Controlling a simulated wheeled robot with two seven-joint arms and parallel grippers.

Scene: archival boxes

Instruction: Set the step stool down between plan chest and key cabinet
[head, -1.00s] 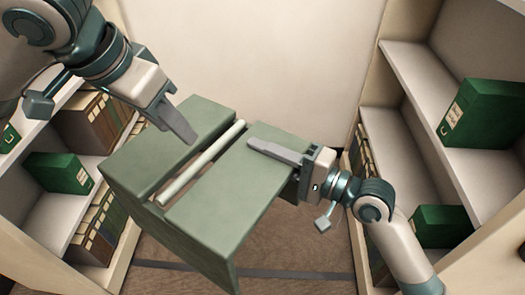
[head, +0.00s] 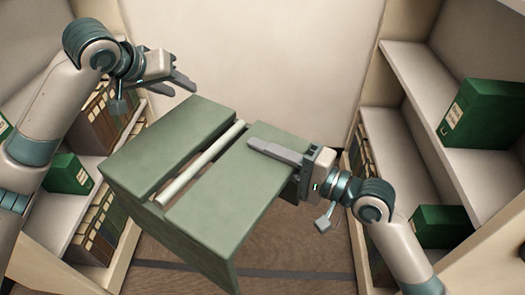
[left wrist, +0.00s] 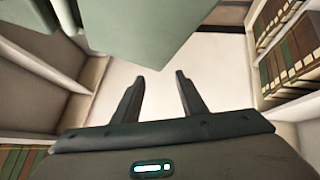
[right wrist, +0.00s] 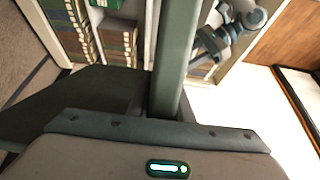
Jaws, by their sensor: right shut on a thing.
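The step stool (head: 222,202) is green with a pale bar across a slot in its top, and it hangs tilted in the middle of the head view. My right gripper (head: 275,152) is shut on the stool's right edge. The held edge of the stool also shows in the right wrist view (right wrist: 175,60). My left gripper (head: 180,82) is open and empty, apart from the stool, above its far left corner. In the left wrist view the open fingers (left wrist: 160,88) have the stool (left wrist: 150,25) above them. I cannot make out the plan chest or the key cabinet.
Shelves with books (head: 100,120) and green boxes (head: 68,174) stand at the left. Shelves at the right hold green boxes (head: 486,113). A pale wall (head: 260,50) closes the back.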

